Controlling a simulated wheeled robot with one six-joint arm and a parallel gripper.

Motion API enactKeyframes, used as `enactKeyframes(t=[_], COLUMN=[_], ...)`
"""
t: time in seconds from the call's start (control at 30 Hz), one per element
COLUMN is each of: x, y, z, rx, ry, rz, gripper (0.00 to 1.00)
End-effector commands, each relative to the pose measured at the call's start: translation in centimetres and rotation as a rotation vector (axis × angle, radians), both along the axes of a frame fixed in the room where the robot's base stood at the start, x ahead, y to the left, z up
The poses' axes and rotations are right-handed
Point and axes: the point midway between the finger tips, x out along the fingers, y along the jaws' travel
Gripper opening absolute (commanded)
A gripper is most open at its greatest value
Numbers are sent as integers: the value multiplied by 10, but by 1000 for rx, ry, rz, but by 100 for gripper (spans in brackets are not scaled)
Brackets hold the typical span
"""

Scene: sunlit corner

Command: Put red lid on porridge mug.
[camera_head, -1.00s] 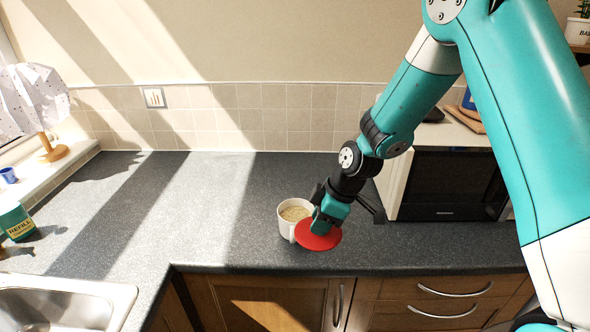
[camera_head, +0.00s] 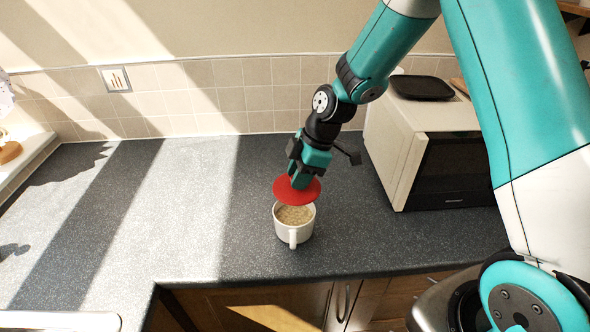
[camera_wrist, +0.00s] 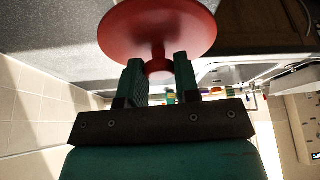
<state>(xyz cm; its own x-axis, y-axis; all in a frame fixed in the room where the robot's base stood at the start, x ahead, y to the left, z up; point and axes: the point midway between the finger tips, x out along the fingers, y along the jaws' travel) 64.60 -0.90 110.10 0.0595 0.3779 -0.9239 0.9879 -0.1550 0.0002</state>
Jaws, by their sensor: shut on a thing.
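The red lid (camera_head: 297,192) is a round disc held by my gripper (camera_head: 301,178). In the wrist view, the two fingers (camera_wrist: 160,75) are shut on the lid's knob, and the disc of the red lid (camera_wrist: 157,27) spreads out beyond them. The white porridge mug (camera_head: 293,234) stands upright on the counter, its handle towards me, with tan porridge (camera_head: 295,214) showing inside. The lid appears above the mug's far side, covering part of the far rim from view. A gap seems to show between lid and mug, and the mug is not visible in the wrist view.
The dark grey counter (camera_head: 200,215) is clear around the mug. A white microwave (camera_head: 425,150) with a dark tray (camera_head: 422,87) on top stands to the right. A tiled wall runs behind. Part of the sink (camera_head: 60,321) shows at lower left.

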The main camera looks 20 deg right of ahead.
Motion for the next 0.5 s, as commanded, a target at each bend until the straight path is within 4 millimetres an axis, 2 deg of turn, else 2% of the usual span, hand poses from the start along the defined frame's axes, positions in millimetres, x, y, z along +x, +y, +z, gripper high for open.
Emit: enactKeyframes(t=[0.17, 0.5], x=[0, 0], y=[7, 6], z=[-14, -50], rx=[0, 0], ry=[1, 0], rz=[10, 10], gripper=[7, 7])
